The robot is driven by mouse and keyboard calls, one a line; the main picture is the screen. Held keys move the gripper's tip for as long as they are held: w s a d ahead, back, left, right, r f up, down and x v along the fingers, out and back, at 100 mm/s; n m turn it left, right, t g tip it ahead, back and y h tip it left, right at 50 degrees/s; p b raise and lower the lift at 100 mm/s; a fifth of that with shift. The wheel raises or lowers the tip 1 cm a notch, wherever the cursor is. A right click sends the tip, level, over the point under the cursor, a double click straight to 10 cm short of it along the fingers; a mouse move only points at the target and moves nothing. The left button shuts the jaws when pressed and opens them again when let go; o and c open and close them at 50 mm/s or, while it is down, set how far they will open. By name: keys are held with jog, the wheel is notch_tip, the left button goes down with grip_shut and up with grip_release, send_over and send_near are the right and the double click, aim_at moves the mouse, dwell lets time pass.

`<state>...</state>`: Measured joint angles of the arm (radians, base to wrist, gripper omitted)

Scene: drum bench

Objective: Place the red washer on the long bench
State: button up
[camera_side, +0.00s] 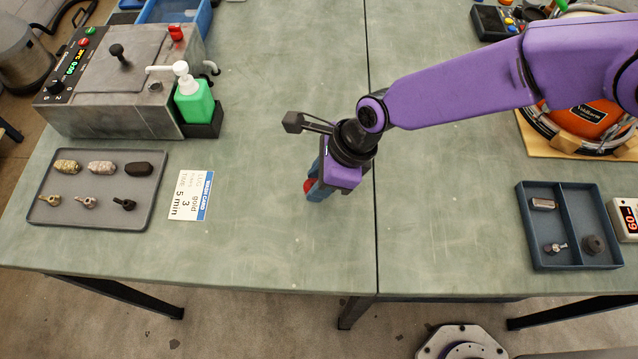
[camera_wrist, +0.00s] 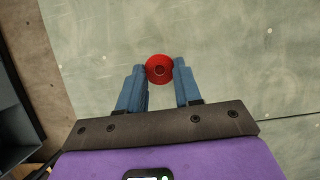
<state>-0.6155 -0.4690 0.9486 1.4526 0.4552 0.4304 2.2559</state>
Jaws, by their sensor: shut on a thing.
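In the side view a bit of the red washer (camera_side: 308,186) shows at the blue fingers of my gripper (camera_side: 316,187). My gripper is shut on it and points down close to the green bench top (camera_side: 270,245), left of the seam. I cannot tell whether the washer touches the surface.
A card (camera_side: 191,195) lies to the left, beside a grey tray (camera_side: 97,218) of several small parts. A machine (camera_side: 115,80) and a green bottle (camera_side: 194,102) stand behind. A divided blue tray (camera_side: 570,262) is at right. Bench around my gripper is clear.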

jog(key=shift+f, duration=1.35)
jog(key=shift+f, duration=0.1)
jog(key=o, duration=1)
jog(key=shift+f, duration=0.1)
jog(key=v, duration=1.7)
jog(key=shift+d, duration=0.35)
